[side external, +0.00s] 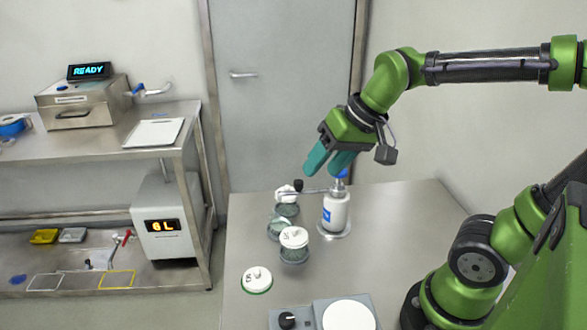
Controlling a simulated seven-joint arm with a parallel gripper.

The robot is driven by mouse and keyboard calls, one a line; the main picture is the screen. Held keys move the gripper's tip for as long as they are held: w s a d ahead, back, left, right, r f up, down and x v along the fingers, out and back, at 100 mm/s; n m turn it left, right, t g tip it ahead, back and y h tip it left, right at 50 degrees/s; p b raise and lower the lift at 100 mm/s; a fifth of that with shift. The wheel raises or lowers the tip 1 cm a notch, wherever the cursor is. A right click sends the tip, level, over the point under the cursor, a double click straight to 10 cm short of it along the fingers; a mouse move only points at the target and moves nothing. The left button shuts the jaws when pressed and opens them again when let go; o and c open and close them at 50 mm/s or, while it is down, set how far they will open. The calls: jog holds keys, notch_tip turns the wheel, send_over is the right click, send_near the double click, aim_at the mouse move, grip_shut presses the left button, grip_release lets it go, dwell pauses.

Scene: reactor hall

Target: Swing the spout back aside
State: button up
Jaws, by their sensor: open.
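A white dispenser bottle (336,213) with a blue top stands on the steel table. Its thin metal spout (312,191) points left, over the area of the back jar (287,208). A black knob (298,185) shows near the spout's outer end. My gripper (328,170), with teal fingers, is open and empty just above the spout and the bottle's top. I cannot tell whether a finger touches the bottle's top or the spout.
A white-lidded jar (294,246) and an open-looking jar (279,229) stand left of the bottle. A loose white lid (257,279) lies in front. A device with a round white plate (348,316) is at the front edge. The table's right side is clear.

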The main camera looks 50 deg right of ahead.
aim_at(299, 181)
jog(key=w+d+r+m+g+h, duration=0.1)
jog(key=w+d+r+m+g, duration=0.2)
jog(key=w+m, duration=0.25)
jog(key=w+d+r+m+g+h, duration=0.1)
jog(key=w+d+r+m+g, duration=0.1)
jog(key=w+d+m+g, duration=0.3)
jog(key=f, duration=0.5)
jog(key=a+f+n+t, duration=0.1)
jog(key=f, duration=0.4)
jog(key=f+t, duration=0.1)
jog(key=f, duration=0.5)
jog(key=shift+w+a, duration=0.25)
jog(key=shift+w, duration=0.1)
jog(key=shift+r, duration=0.1)
grip_shut()
